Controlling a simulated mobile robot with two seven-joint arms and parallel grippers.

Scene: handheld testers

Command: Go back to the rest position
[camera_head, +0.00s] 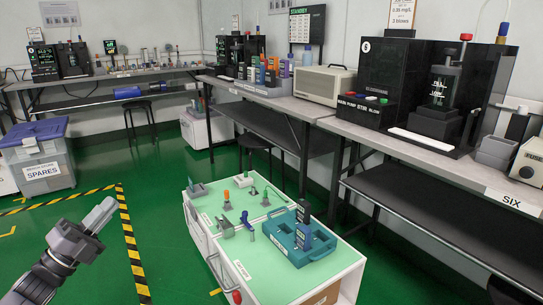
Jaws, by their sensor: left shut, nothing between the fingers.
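My left gripper (99,214) comes in from the lower left and hangs over the green floor, near the yellow and black striped line. Its fingers are shut with nothing between them. It is apart from the white cabinet (212,262) to its right and touches nothing that I can see. My right gripper is not in view.
The cabinet has a light green top with a teal tray (318,252) holding dark handheld devices, and several small tools. A grey bin (48,178) marked SPARES stands at left. Grey benches with testers line the walls. A black stool (138,107) stands at the back.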

